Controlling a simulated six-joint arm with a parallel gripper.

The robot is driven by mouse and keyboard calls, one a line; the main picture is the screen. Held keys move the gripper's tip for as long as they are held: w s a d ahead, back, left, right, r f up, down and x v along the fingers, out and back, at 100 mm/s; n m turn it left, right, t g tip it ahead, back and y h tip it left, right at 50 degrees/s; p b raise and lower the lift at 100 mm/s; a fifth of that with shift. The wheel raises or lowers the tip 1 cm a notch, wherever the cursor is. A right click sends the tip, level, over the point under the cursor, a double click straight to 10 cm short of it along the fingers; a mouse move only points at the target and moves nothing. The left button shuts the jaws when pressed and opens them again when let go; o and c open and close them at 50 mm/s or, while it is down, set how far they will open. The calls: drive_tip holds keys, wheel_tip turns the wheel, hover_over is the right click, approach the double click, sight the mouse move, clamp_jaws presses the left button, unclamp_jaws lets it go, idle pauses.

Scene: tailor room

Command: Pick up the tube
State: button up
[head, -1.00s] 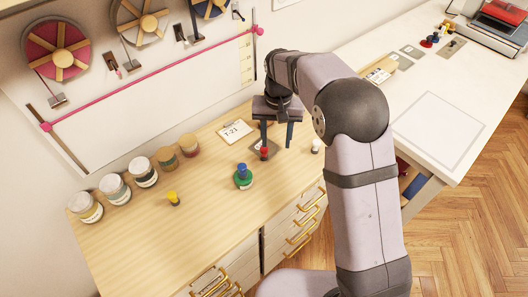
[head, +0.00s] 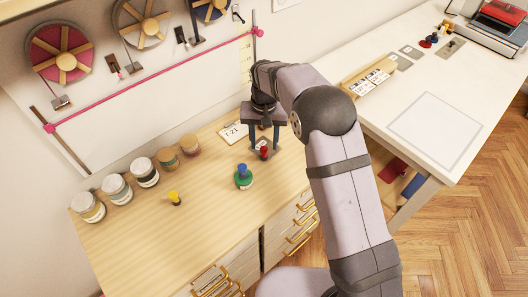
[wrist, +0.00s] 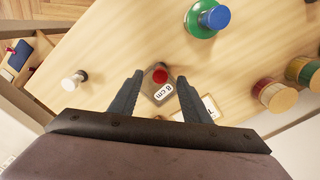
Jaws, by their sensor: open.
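A small red-topped piece (head: 264,153), which may be the tube, stands on the wooden tabletop at a grey square plate. In the wrist view the red piece (wrist: 160,75) lies between my fingertips, and the plate (wrist: 163,95) carries an "8 cm" label. My gripper (head: 263,149) is open and points down over it, one finger on each side. In the wrist view my gripper (wrist: 160,77) holds nothing. I cannot tell whether the fingers touch the piece. A blue-topped green-based piece (head: 243,176) and a yellow one (head: 175,199) stand to the left.
Several jars (head: 145,172) stand along the back left of the wooden table. A card marked T-21 (head: 231,133) lies behind my gripper. A white-topped piece (wrist: 74,80) stands to one side in the wrist view. A white table (head: 390,92) adjoins at the right.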

sight(264, 149)
drive_tip(key=shift+w+f+p, duration=0.1)
drive_tip(key=shift+f+p, duration=1)
drive_tip(key=shift+f, duration=1.2)
clamp_jaws()
